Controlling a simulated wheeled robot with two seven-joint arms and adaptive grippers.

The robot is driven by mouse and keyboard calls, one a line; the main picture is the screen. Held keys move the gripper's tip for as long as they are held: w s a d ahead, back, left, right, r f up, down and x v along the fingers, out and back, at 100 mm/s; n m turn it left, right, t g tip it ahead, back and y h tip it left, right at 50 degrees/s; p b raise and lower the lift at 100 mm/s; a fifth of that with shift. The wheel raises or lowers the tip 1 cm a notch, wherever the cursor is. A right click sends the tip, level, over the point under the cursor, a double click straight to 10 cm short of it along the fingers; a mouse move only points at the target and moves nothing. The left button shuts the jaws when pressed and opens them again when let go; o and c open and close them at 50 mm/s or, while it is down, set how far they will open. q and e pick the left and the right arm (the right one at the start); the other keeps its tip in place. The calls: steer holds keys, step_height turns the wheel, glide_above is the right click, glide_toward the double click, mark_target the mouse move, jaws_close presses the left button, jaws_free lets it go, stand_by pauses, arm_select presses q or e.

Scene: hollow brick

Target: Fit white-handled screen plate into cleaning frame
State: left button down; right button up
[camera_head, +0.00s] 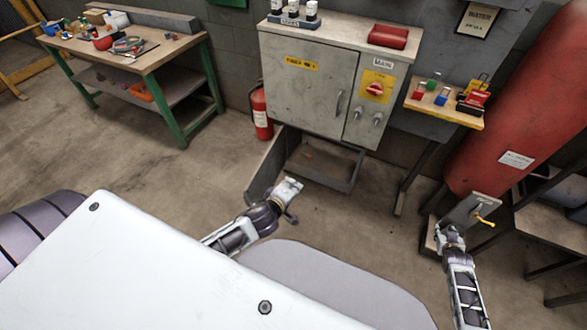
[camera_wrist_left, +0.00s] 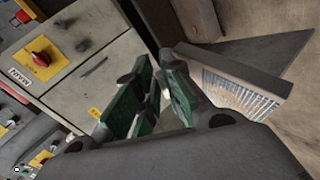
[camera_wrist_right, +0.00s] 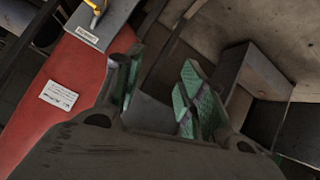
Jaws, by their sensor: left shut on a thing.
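My left gripper (camera_head: 288,189) is low in front of the grey cabinet, with a small whitish piece at its tip. In the left wrist view its green-padded fingers (camera_wrist_left: 163,95) are close together. A plate with a white barred screen face (camera_wrist_left: 240,92) and a dark top edge shows beside the right-hand finger; the grip point and any white handle are hidden. My right gripper (camera_head: 452,238) is open and empty (camera_wrist_right: 160,95), near a grey plate with a yellow handle (camera_head: 484,220).
The grey cabinet (camera_head: 307,88) stands behind the tray. A red cylinder (camera_head: 520,110) and a small shelf (camera_head: 440,106) are at the right. A fire extinguisher (camera_head: 260,112) and a green-legged workbench (camera_head: 150,62) are at the left. Floor between bench and tray is clear.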

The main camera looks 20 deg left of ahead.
steer(key=s+a+f+g, duration=0.1)
steer(key=s+f+g, duration=0.1)
steer(key=s+f, duration=0.95)
steer(key=s+a+f+g, duration=0.1)
steer(key=s+f+g, duration=0.2)
steer(key=s+f, duration=0.8)
steer(key=s+a+f+g, duration=0.1)
steer(key=s+f, duration=0.1)
steer(key=s, duration=0.8)
steer(key=s+a+f+g, duration=0.1)
steer(key=s+f, duration=0.1)
steer(key=s, duration=0.9)
steer(key=s+a+f+g, duration=0.1)
steer(key=s+f+g, duration=0.1)
steer(key=s, duration=0.9)
steer(key=shift+f, duration=0.25)
steer(key=shift+s+d, duration=0.1)
steer(key=shift+d, duration=0.15)
steer(key=shift+c, duration=0.5)
